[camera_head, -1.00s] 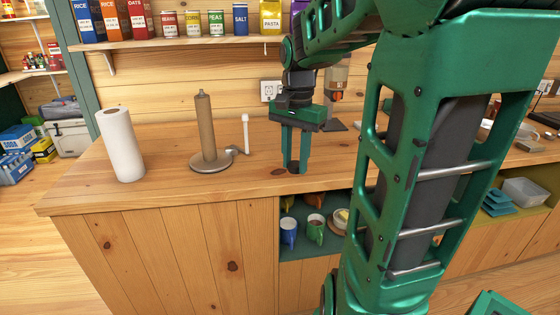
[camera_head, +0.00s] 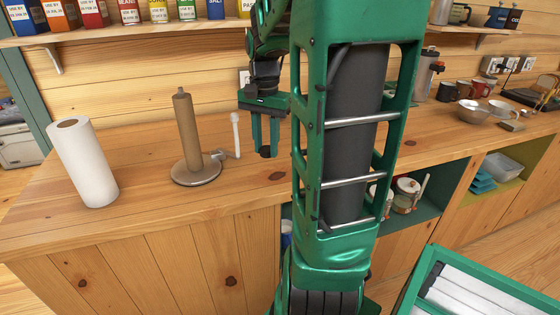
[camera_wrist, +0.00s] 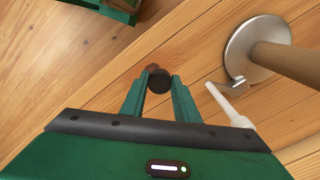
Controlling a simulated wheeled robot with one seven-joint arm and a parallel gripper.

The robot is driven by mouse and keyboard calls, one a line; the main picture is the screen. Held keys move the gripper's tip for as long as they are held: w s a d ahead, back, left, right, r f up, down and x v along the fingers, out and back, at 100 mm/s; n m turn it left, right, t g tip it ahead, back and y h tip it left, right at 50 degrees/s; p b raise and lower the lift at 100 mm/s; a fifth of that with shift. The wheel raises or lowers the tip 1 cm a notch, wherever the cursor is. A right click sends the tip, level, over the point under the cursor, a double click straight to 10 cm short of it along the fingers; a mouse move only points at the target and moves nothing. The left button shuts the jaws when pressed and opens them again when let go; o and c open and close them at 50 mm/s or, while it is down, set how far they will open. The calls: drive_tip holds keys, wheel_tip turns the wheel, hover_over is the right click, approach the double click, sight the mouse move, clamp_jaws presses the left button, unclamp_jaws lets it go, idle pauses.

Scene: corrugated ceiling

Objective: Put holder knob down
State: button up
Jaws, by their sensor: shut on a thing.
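My gripper (camera_head: 265,152) is shut on a small dark round knob, the holder knob (camera_wrist: 159,81), held between its fingertips. In the head view the knob (camera_head: 265,152) shows at the fingertips over the wooden counter (camera_head: 250,186). I cannot tell whether it touches the counter. The paper towel holder (camera_head: 190,140) stands upright to the left of my gripper, with a brown cardboard core on its post and a round metal base. Its thin white-tipped side arm (camera_head: 235,134) stands between the core and my gripper. The wrist view shows the holder base (camera_wrist: 240,50) at upper right.
A white paper towel roll (camera_head: 82,162) stands upright on the counter at the left. A shelf (camera_head: 120,42) with several food packs runs along the wall. Mugs and metal bowls (camera_head: 473,111) are at the right. The counter's front edge is near my gripper.

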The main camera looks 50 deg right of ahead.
hover_over(285, 169)
wheel_tip(285, 169, down, 4)
drive_tip(key=shift+a+f, duration=0.1)
drive_tip(key=shift+f, duration=1.95)
drive_tip(key=o, duration=1)
drive_tip(key=shift+f, duration=0.1)
wheel_tip(285, 169, up, 12)
drive_tip(key=s+a+f+n, duration=0.2)
drive_tip(key=s+a+n, duration=0.1)
drive_tip(key=s+a, duration=0.1)
drive_tip(key=s+a+f+n, duration=0.3)
drive_tip(key=s+a, duration=0.2)
drive_tip(key=a, duration=0.2)
drive_tip(key=s+a+f+n, duration=0.2)
drive_tip(key=s+a+f, duration=0.1)
drive_tip(key=s+a, duration=0.1)
drive_tip(key=shift+s+a+f+n, duration=0.1)
drive_tip(key=shift+s+a+n, duration=0.3)
drive_tip(key=shift+a, duration=0.35)
